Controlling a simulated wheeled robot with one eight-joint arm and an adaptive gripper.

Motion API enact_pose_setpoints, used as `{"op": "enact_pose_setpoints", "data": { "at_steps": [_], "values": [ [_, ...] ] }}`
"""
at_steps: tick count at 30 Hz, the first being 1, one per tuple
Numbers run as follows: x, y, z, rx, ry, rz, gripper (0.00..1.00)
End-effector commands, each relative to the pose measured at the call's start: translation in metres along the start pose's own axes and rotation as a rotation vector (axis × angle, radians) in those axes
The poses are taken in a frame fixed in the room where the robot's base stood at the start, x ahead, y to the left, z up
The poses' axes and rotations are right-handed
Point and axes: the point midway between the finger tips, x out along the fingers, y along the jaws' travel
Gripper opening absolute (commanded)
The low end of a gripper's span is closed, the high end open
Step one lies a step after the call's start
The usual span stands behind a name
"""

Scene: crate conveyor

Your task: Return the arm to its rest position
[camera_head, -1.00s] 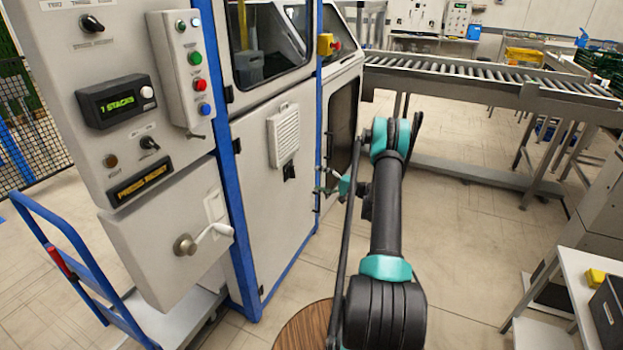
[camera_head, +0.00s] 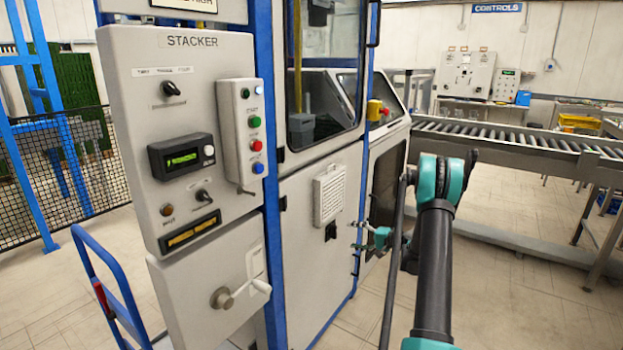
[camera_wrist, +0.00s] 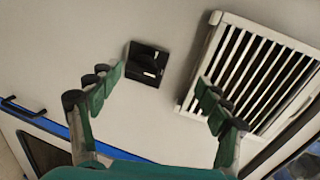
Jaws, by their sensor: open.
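My arm (camera_head: 433,260) reaches out at the right of centre in the head view. My gripper (camera_head: 358,236) is small there, in front of the lower part of the stacker cabinet (camera_head: 300,255). In the wrist view, my gripper (camera_wrist: 160,82) is open, with its green fingers spread wide and nothing between them. Beyond the fingers are the pale cabinet panel, a black latch (camera_wrist: 147,64) and a white slatted vent (camera_wrist: 258,75). The fingers appear apart from the panel.
The stacker control panel (camera_head: 185,120) with buttons and a crank handle (camera_head: 240,291) stands at the left. A blue trolley handle (camera_head: 112,280) is at lower left. A roller conveyor (camera_head: 520,142) runs behind at the right. Floor (camera_head: 510,275) right of my arm is clear.

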Motion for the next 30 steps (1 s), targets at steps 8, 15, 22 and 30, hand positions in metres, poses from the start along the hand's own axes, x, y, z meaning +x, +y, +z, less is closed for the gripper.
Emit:
{"op": "enact_pose_setpoints", "data": {
  "at_steps": [8, 15, 22, 30],
  "values": [
    [-0.006, -0.05, 0.063, -0.082, -0.038, 0.224, 0.78],
    [-0.028, -0.077, 0.126, -0.166, -0.066, 0.41, 0.78],
    [-0.063, -0.089, 0.19, -0.258, -0.089, 0.585, 0.78],
    [-0.117, -0.088, 0.265, -0.379, -0.11, 0.784, 0.78]
  ]
}}
